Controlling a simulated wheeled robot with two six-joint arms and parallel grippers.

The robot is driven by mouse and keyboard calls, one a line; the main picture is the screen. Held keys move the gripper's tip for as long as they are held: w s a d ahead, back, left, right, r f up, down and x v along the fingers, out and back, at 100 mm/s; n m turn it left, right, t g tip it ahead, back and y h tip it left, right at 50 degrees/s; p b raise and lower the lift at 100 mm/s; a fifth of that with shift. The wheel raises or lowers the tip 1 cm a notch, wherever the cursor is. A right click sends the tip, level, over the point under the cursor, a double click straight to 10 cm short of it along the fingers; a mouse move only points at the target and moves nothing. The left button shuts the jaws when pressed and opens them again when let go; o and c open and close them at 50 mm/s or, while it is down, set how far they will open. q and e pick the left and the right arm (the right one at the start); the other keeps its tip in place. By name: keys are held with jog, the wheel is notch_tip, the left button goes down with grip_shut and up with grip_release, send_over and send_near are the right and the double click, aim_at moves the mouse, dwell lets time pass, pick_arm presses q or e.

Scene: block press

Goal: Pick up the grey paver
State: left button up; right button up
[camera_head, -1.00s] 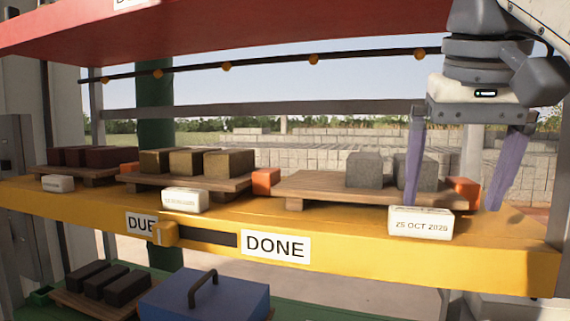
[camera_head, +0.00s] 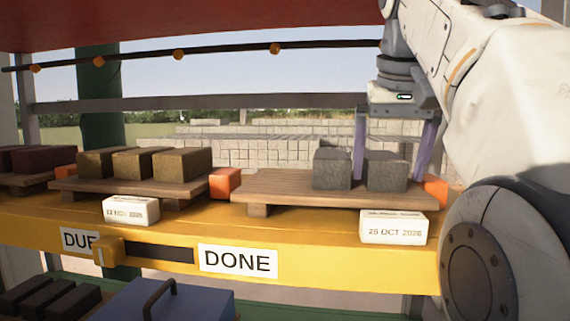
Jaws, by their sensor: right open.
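Two grey pavers stand side by side on the right wooden pallet (camera_head: 262,183), a left one (camera_head: 332,169) and a right one (camera_head: 387,172). My right gripper (camera_head: 389,172) points down at the right grey paver. It is open, with one purple finger in the gap between the two pavers and the other at the right paver's right side. The fingertips are partly hidden, and I cannot tell whether they touch the paver. My left gripper is not in view.
Orange blocks (camera_head: 224,183) flank the pallet. A dated white block (camera_head: 393,227) stands in front on the yellow shelf (camera_head: 300,224). Tan pavers (camera_head: 182,165) sit on a pallet to the left. A red shelf (camera_head: 190,22) and a dark rail (camera_head: 225,52) are above.

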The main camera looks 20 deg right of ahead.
aim_at(386, 157)
jog(key=w, duration=0.1)
jog(key=w+d, duration=0.1)
jog(key=shift+w+d, duration=0.3)
jog(key=shift+w+f+b, duration=0.15)
jog(key=shift+f+b, duration=0.15)
jog(key=shift+f, duration=0.3)
grip_shut()
jog(key=shift+r, duration=0.1)
jog(key=shift+r+p, duration=0.2)
jog(key=shift+p, duration=0.1)
